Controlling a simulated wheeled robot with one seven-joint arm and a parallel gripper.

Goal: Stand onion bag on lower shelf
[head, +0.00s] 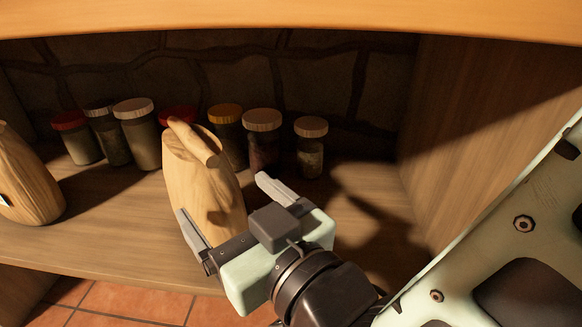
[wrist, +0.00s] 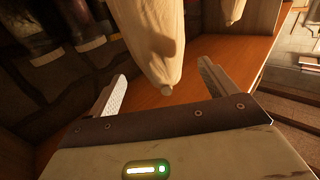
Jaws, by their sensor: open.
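A tan bag (head: 184,178) with a rolled neck at its top is upright at the middle of the shelf (head: 110,235). It looks like the onion bag, though no label shows on it. My gripper (head: 221,195) is open in front of the bag, with one finger toward each side of it. My gripper's base hides part of the bag's lower right. In the wrist view, the bag (wrist: 150,40) comes down between and beyond the open fingers (wrist: 162,72). I cannot tell whether either finger touches it.
A similar tan bag (head: 25,180) stands at the left edge. Several lidded jars, such as a wooden-lidded one (head: 262,145), line the back. An upper board (head: 290,15) hangs over the front, and a side wall (head: 480,120) closes the right. The shelf between the bags is clear.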

